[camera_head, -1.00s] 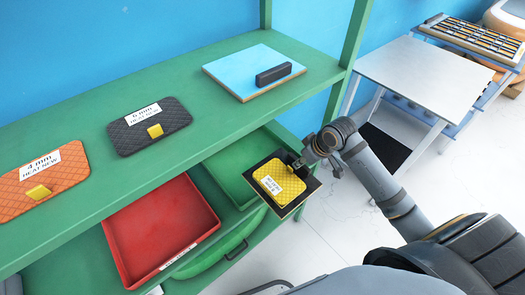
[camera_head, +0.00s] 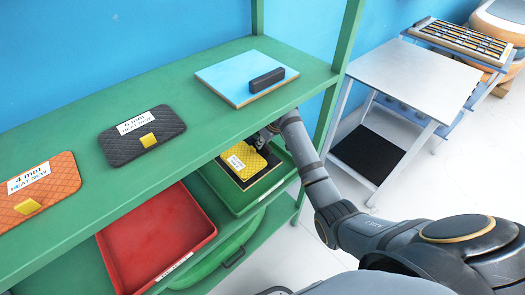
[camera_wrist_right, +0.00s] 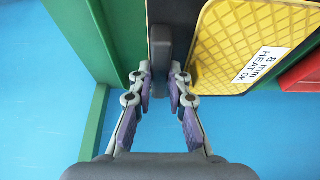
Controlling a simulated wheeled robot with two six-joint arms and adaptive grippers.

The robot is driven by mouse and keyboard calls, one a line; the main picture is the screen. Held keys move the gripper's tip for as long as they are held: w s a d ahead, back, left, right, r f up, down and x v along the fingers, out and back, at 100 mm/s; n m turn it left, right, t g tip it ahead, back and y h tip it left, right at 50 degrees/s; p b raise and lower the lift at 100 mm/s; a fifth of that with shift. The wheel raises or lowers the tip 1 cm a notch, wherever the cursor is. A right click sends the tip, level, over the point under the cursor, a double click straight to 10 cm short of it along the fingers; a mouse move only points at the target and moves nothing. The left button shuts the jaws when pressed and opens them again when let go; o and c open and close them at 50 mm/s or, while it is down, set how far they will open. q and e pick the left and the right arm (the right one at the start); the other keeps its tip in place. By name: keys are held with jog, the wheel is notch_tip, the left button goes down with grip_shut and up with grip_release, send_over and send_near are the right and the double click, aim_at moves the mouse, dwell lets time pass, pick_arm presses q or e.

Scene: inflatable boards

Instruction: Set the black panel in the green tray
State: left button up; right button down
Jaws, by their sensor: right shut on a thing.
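The black panel (camera_head: 263,174) is a dark board with a black handle (camera_wrist_right: 160,50), and a yellow quilted pad (camera_head: 240,158) labelled "8 mm HEAT OK" lies on it. My right gripper (camera_head: 264,136) is shut on the handle; the wrist view shows its fingertips (camera_wrist_right: 160,82) on both sides of it. The panel is over the green tray (camera_head: 268,187), inside its outline in the head view. I cannot tell whether it touches the tray floor. The upper shelf hides part of the gripper and tray. My left gripper is out of view.
The green upper shelf (camera_head: 80,140) overhangs the tray closely. It holds a blue board (camera_head: 232,75) with a black handle, a black quilted pad (camera_head: 115,150) and an orange pad (camera_head: 55,190). A red tray (camera_head: 150,235) stands left of the green one. A white table (camera_head: 410,75) is at right.

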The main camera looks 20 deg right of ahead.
aim_at(263, 151)
jog(key=shift+f, duration=2.25)
jog(key=shift+w+f, duration=0.2)
jog(key=shift+f, duration=0.2)
jog(key=c, duration=1.3)
grip_release()
jog(key=v, duration=0.7)
jog(key=shift+s+r+p, duration=0.15)
jog(key=shift+r+p, duration=0.05)
jog(key=shift+p, duration=0.15)
